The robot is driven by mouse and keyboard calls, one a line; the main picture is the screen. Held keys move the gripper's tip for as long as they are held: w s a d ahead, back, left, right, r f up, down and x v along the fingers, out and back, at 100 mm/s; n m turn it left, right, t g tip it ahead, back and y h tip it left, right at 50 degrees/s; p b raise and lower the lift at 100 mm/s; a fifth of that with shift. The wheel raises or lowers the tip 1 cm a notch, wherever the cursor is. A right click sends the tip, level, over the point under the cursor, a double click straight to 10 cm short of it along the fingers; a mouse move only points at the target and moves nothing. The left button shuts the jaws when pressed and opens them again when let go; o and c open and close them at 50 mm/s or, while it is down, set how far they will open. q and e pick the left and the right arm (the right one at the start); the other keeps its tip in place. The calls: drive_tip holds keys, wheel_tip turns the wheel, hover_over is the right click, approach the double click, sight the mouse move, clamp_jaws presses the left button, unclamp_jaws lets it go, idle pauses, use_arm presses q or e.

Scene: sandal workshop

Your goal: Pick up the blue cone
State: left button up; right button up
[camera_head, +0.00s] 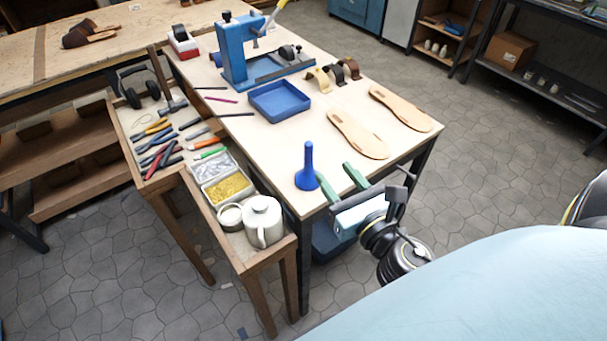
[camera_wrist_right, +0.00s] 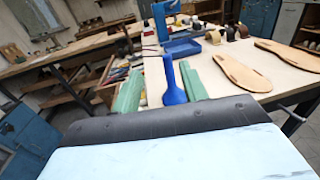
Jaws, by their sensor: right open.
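The blue cone (camera_head: 307,172) stands upright near the front corner of the table, its wide end down and a narrow stem on top. In the right wrist view the cone (camera_wrist_right: 174,84) shows between the two green fingers. My right gripper (camera_head: 336,177) is open, with its green fingers pointing toward the cone from the right. It also shows in the right wrist view (camera_wrist_right: 162,90). In the head view the fingertips are close to the cone; I cannot tell whether they touch it. My left gripper is out of view.
A blue tray (camera_head: 279,101), a blue press (camera_head: 236,52) and two tan soles (camera_head: 357,134) lie farther back on the table (camera_head: 262,144). A lower wooden bench at the left holds tools, a white pot (camera_head: 262,222) and a bin of yellow bits (camera_head: 227,188).

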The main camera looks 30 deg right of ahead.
sight(311, 152)
drive_tip(key=w+f, duration=0.1)
drive_tip(key=w, duration=0.1)
drive_tip(key=w+f, duration=0.1)
drive_tip(key=w, duration=0.2)
drive_tip(key=w+f+b, duration=0.1)
drive_tip(key=w, duration=0.1)
drive_tip(key=shift+w+d+f, duration=0.15)
drive_tip(key=shift+d+f, duration=0.15)
drive_tip(key=shift+f, duration=0.1)
drive_tip(key=shift+w+d+f+p, duration=0.1)
drive_tip(key=shift+w+d, duration=0.1)
drive_tip(key=shift+w, duration=0.85)
drive_tip(key=shift+w+d+p, duration=0.15)
drive_tip(key=shift+w+d, duration=0.05)
drive_tip(key=shift+w, duration=0.85)
drive_tip(key=shift+w+d+f+p, duration=0.1)
drive_tip(key=shift+w+d, duration=0.1)
drive_tip(key=shift+w, duration=0.85)
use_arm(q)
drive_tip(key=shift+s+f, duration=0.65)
use_arm(e)
clamp_jaws()
